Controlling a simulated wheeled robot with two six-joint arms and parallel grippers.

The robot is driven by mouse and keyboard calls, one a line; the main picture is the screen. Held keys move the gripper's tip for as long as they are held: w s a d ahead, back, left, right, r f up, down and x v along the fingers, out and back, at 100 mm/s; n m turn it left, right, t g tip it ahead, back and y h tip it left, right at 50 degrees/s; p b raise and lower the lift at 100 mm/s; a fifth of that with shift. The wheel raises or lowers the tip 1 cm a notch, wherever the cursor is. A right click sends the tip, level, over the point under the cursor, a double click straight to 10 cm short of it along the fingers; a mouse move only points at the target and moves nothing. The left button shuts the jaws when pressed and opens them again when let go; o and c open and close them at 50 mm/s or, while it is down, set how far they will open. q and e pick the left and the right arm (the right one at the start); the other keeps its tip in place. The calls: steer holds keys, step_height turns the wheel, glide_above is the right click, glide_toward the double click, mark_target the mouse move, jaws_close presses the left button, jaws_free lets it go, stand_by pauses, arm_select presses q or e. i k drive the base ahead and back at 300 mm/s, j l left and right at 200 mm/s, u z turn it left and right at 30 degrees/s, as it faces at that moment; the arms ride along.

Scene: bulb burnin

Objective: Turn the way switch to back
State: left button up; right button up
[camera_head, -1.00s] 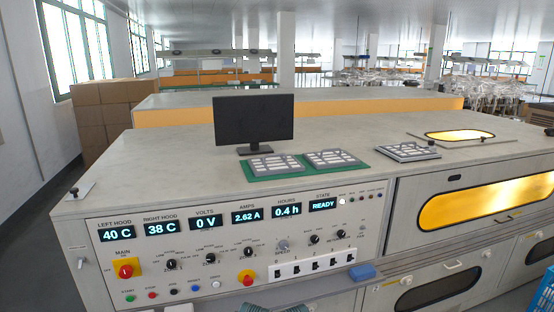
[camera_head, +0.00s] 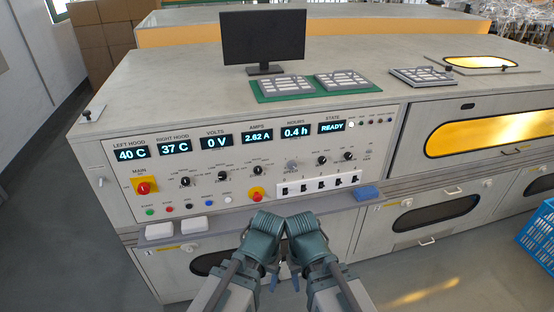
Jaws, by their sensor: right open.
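The control panel (camera_head: 240,175) fills the front of the machine's left part. Small black rotary switches sit in its middle row; their labels are too small to read, so I cannot tell which is the way switch. Two of them, a left one (camera_head: 322,160) and a right one (camera_head: 348,156), sit right of the grey speed knob (camera_head: 291,165), under the hours and state displays. My left gripper (camera_head: 273,284) and right gripper (camera_head: 295,282) are low in front of the panel, close together, apart from it. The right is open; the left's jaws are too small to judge.
A red-on-yellow main switch (camera_head: 143,187) and a red stop button (camera_head: 256,195) stand out from the panel. A blue crate (camera_head: 540,240) is at the right.

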mark_target(321, 160)
steer(key=i+l+z, duration=0.1)
steer(key=z, duration=0.25)
steer(key=i+l+z, duration=0.15)
steer(key=z, duration=0.25)
steer(key=i+l+z, duration=0.15)
steer(key=z, duration=0.2)
steer(key=l, duration=0.1)
